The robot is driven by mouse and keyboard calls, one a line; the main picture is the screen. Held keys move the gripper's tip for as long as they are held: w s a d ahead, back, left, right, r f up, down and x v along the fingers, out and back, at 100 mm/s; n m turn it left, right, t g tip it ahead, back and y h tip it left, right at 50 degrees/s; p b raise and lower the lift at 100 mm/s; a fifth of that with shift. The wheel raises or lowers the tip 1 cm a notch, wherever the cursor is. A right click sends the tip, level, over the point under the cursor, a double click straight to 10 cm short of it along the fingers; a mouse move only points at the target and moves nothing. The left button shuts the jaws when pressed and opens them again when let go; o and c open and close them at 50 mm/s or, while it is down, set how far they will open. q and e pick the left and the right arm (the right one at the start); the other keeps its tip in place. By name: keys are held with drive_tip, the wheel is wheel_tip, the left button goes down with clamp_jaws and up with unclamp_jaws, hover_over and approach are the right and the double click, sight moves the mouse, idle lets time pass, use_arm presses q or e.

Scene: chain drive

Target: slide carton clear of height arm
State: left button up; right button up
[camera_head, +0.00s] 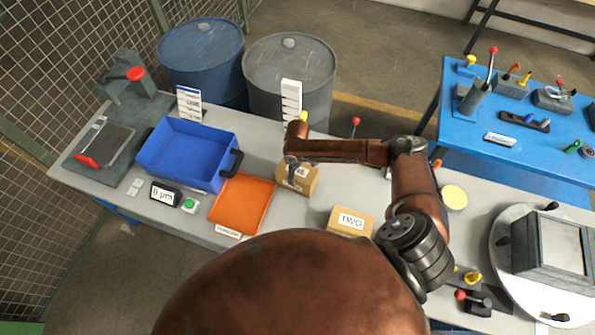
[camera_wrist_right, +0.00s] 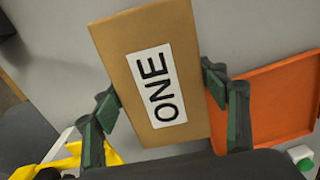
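The carton marked ONE (camera_head: 309,184) stands on the grey bench, partly hidden by my right gripper (camera_head: 292,172). In the right wrist view the carton (camera_wrist_right: 158,70) sits between the two green-padded fingers of that gripper (camera_wrist_right: 160,95). My left gripper is not in view.
An orange tray (camera_head: 243,203) and a blue bin (camera_head: 187,155) lie left of the carton. A carton marked TWO (camera_head: 350,221) stands to the right. A green button (camera_head: 190,206) and a display (camera_head: 165,195) sit near the front edge. Bare bench shows between tray and carton TWO.

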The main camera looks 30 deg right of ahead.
drive_tip(key=c, duration=1.6)
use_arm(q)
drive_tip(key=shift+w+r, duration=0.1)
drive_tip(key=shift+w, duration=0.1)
use_arm(e)
drive_tip(key=shift+o, duration=0.2)
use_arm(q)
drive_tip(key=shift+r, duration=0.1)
use_arm(e)
drive_tip(key=shift+s+a, duration=0.1)
